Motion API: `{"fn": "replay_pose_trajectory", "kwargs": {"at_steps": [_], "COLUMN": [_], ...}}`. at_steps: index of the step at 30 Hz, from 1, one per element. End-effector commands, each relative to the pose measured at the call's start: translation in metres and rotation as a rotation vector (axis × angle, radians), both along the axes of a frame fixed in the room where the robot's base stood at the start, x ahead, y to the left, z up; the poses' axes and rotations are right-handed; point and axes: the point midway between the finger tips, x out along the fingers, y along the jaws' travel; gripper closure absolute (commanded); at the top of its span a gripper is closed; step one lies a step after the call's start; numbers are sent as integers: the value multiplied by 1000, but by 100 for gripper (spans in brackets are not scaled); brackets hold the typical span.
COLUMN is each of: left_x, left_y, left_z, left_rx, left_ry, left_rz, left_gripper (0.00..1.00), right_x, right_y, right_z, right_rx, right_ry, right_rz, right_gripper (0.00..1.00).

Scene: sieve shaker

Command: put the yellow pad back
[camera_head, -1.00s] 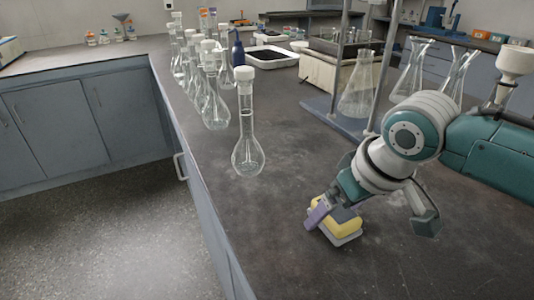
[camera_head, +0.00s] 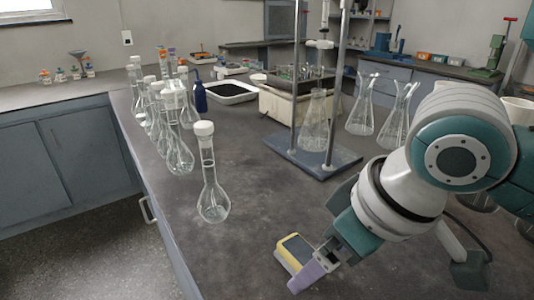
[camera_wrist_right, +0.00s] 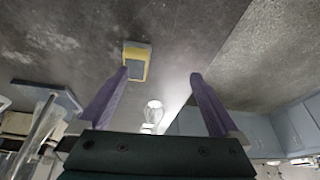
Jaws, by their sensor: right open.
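The yellow pad (camera_head: 281,246) has a dark blue-grey top and a pale underside. It lies on the dark bench top, near the front of the head view. In the right wrist view the pad (camera_wrist_right: 137,62) is beyond the left fingertip, not between the fingers. My right gripper (camera_head: 318,266) is just right of the pad in the head view, low over the bench, and partly covers its right end. In the wrist view its two purple fingers (camera_wrist_right: 158,75) are spread with nothing between them. Whether a finger touches the pad is unclear. My left gripper is not in view.
A white-capped volumetric flask (camera_head: 213,198) stands left of and behind the pad, with several more behind it. A stand with a blue-grey base (camera_head: 313,160) and glass flasks is farther back. The bench between flask and stand is clear. The bench edge is to the left.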

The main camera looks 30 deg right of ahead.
Motion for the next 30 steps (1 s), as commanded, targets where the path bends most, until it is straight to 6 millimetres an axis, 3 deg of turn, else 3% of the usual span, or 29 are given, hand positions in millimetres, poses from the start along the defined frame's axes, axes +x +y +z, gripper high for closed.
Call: {"fn": "replay_pose_trajectory", "kwargs": {"at_steps": [1,3,6,10,13,23,26,30], "left_x": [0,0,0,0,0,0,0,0], "left_y": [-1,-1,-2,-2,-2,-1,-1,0], "left_z": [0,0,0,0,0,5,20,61], "left_rx": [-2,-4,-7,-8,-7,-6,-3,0], "left_ry": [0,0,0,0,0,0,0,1], "left_rz": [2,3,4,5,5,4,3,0], "left_gripper": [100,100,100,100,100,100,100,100], "right_x": [-24,-52,-86,-113,-122,-122,-122,-122], "right_y": [18,30,35,31,28,28,28,28], "right_z": [-6,-7,-4,1,3,8,23,64], "right_rx": [17,15,-3,-35,-49,-52,-50,-50], "right_ry": [14,20,34,55,64,63,63,63], "right_rz": [24,39,28,1,-8,-7,-8,-8], "right_gripper": [1,1,1,1,1,1,1,1]}}
